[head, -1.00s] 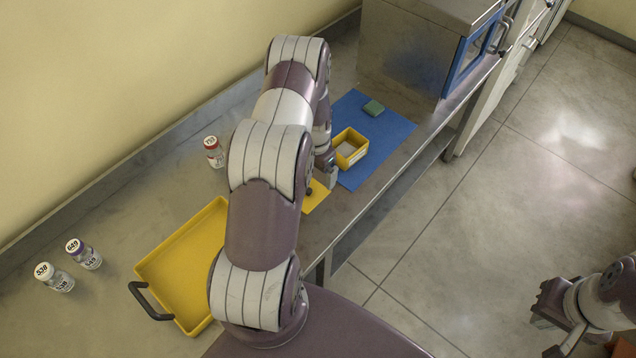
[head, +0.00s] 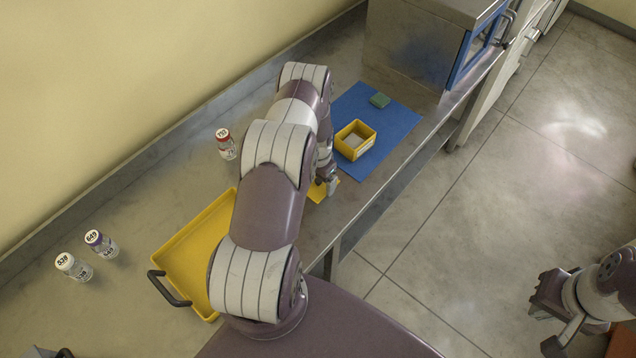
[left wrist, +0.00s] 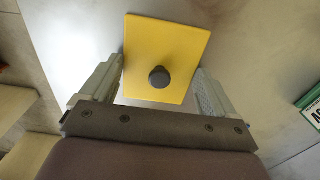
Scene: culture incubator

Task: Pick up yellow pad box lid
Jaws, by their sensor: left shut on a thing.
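The yellow pad box lid (left wrist: 165,45) is a flat yellow plate with a dark round knob (left wrist: 159,77) in the left wrist view. My left gripper (left wrist: 160,90) is shut on it, with one finger at each side edge. In the head view my left arm hides much of the lid (head: 318,191), and my left gripper (head: 329,180) is over it, near the bench's front edge. I cannot tell whether the lid is clear of the bench. The open yellow box (head: 355,140) stands on the blue mat.
A yellow tray (head: 190,255) with a dark handle is left of my arm.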

